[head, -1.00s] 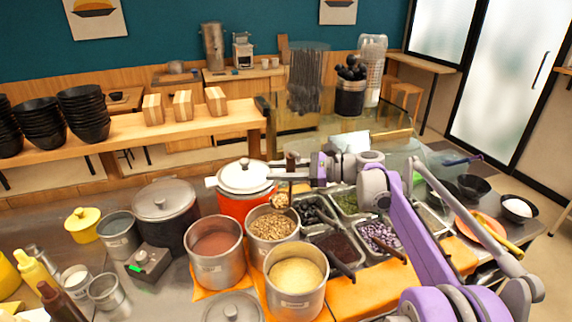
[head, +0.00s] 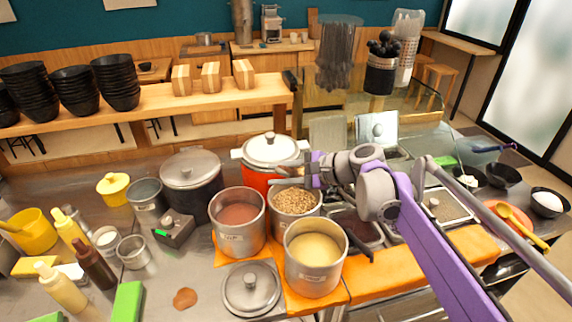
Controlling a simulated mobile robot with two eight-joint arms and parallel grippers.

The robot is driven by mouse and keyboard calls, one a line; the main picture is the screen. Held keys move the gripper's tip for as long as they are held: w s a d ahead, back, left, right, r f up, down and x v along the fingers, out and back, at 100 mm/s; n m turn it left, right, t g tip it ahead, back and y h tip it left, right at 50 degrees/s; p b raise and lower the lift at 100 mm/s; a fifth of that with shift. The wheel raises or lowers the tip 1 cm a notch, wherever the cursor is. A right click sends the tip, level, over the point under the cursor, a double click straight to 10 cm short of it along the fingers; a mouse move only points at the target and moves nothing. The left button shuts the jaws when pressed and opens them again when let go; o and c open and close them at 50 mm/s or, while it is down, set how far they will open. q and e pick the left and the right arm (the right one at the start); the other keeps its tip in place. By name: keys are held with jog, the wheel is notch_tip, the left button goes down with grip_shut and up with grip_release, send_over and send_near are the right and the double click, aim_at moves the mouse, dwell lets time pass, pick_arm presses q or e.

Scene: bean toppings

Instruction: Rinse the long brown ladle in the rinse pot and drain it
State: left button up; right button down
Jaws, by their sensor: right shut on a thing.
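My right gripper (head: 312,172) is shut at the back rim of the steel pot of brown grains or beans (head: 295,202). The long brown ladle is in its jaws, but my wrist hides most of it; a thin grey-brown length (head: 287,182) shows left of the jaws, and I cannot tell if it is the ladle. Its bowl cannot be made out. I cannot tell which vessel is the rinse pot; candidates are the steel pot of pale yellow liquid (head: 313,252), the steel pot of reddish liquid (head: 239,216) and the grey container (head: 146,196). My left gripper is out of view.
A red pot with a white lid (head: 270,150) stands behind the grain pot. A dark lidded pot (head: 191,174) is to its left. A loose lid (head: 251,286) lies in front. Topping trays (head: 436,210) lie right, partly behind my arm. Bottles (head: 93,262) crowd the left.

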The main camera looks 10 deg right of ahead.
pick_arm(q)
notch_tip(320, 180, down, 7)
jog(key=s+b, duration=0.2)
jog(key=b, duration=0.2)
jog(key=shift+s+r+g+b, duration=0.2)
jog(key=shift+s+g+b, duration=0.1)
jog(key=shift+b, duration=0.1)
pick_arm(e)
jog(key=s+a+f+n+t+h, duration=0.1)
jog(key=a+f+n+h, duration=0.1)
jog(key=f, duration=0.4)
jog(key=s+a+f+n+t+h, duration=0.1)
jog(key=s+a+f+n+h, duration=0.1)
jog(key=f, duration=0.5)
jog(key=shift+s+a+n+h, duration=0.2)
jog(key=shift+a+n+h, duration=0.5)
jog(key=shift+a, duration=0.1)
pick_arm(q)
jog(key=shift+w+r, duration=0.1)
pick_arm(e)
jog(key=shift+r, duration=0.1)
